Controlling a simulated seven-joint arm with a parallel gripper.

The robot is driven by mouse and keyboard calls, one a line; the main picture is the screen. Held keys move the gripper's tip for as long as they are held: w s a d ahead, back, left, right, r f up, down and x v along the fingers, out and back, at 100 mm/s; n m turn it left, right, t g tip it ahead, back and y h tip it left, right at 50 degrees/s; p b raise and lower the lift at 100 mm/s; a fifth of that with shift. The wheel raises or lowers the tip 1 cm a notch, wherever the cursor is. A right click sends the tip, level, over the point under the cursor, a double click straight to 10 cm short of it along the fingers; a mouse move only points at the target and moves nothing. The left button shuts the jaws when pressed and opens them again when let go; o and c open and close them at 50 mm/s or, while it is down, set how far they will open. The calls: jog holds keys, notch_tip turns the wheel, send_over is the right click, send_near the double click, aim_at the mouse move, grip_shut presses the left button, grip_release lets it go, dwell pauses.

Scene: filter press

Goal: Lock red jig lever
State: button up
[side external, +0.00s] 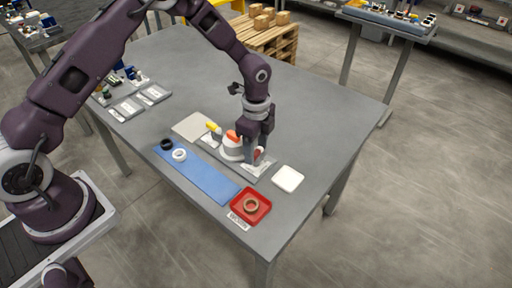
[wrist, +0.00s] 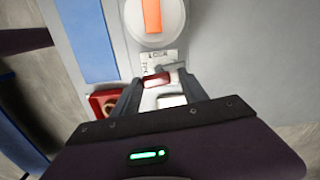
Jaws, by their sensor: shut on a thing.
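The jig is a grey plate (side external: 262,171) on the table, with a white round body (side external: 231,152) topped by an orange bar (side external: 232,135). In the wrist view the orange bar (wrist: 152,15) and the white round body (wrist: 168,38) lie just beyond my fingers. My gripper (side external: 257,160) is down at the right end of the jig. In the wrist view my gripper (wrist: 160,80) is shut on the red lever (wrist: 156,80), which shows between the fingertips. In the side view the fingers mostly hide the lever. A yellow handle (side external: 213,127) is at the jig's left end.
A blue mat (side external: 200,176) lies in front of the jig, with a black ring (side external: 167,144) and a white ring (side external: 179,155) near its left end. A red tray (side external: 264,211) holds a copper-coloured ring (side external: 251,205). A white square dish (side external: 288,179) is right of the jig.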

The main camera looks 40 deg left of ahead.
jog(key=n, duration=0.4)
jog(key=shift+n, duration=0.3)
jog(key=n, duration=0.3)
jog(key=shift+n, duration=0.3)
jog(key=n, duration=0.4)
jog(key=shift+n, duration=2.1)
jog(key=o, duration=1.4)
